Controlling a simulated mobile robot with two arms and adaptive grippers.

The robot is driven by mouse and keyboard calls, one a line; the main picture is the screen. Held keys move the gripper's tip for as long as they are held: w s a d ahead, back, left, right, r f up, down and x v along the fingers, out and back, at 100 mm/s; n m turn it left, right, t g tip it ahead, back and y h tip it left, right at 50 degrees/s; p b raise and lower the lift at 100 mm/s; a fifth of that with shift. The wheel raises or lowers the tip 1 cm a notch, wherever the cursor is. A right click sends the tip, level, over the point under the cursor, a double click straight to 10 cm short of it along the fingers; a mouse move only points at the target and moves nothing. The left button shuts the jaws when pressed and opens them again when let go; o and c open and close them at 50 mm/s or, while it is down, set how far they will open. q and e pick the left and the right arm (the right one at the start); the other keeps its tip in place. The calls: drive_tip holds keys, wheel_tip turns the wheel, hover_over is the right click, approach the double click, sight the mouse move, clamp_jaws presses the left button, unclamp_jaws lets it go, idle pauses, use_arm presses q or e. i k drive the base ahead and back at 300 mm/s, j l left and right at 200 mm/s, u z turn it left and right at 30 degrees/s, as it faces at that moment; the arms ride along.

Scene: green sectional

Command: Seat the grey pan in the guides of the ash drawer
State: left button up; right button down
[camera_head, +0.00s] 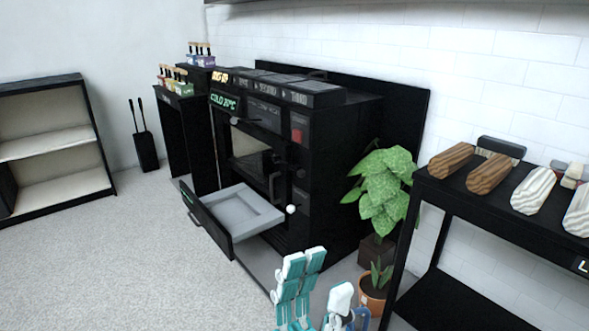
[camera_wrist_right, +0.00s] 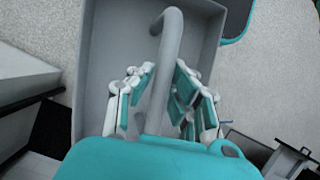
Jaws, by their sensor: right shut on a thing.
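The black ash drawer (camera_head: 207,222) is pulled out at the foot of the dark stove in the head view. A light grey raised frame (camera_head: 262,219) lines it around a recessed floor; I take this for the guides. My left gripper (camera_head: 323,274) is at the bottom of the head view, in front of the drawer, its fingers apart and empty. In the right wrist view my right gripper (camera_wrist_right: 157,88) is shut on the bent tubular handle of the grey pan (camera_wrist_right: 113,55). The pan has low walls; its near end is hidden. Neither pan nor right gripper shows in the head view.
The stove (camera_head: 318,195) stands against the tiled wall. A leafy plant (camera_head: 385,190) and a small pot (camera_head: 373,292) stand right of it. A black table (camera_head: 460,205) with loaf-like pieces is at right, an empty shelf (camera_head: 45,145) at left. The carpet left of the drawer is clear.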

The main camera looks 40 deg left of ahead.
sight(231, 215)
drive_tip(key=j+z, duration=0.3)
drive_tip(key=j, duration=2.65)
drive_tip(key=i+j, duration=0.1)
drive_tip(key=j, duration=0.6)
drive_tip(key=i+j+z, duration=0.1)
drive_tip(key=j, duration=0.65)
drive_tip(key=i+j+z, duration=0.1)
drive_tip(key=j, duration=0.6)
drive_tip(key=i+j, duration=0.1)
drive_tip(key=j, duration=0.2)
drive_tip(key=i+j, duration=0.15)
drive_tip(key=j, duration=0.2)
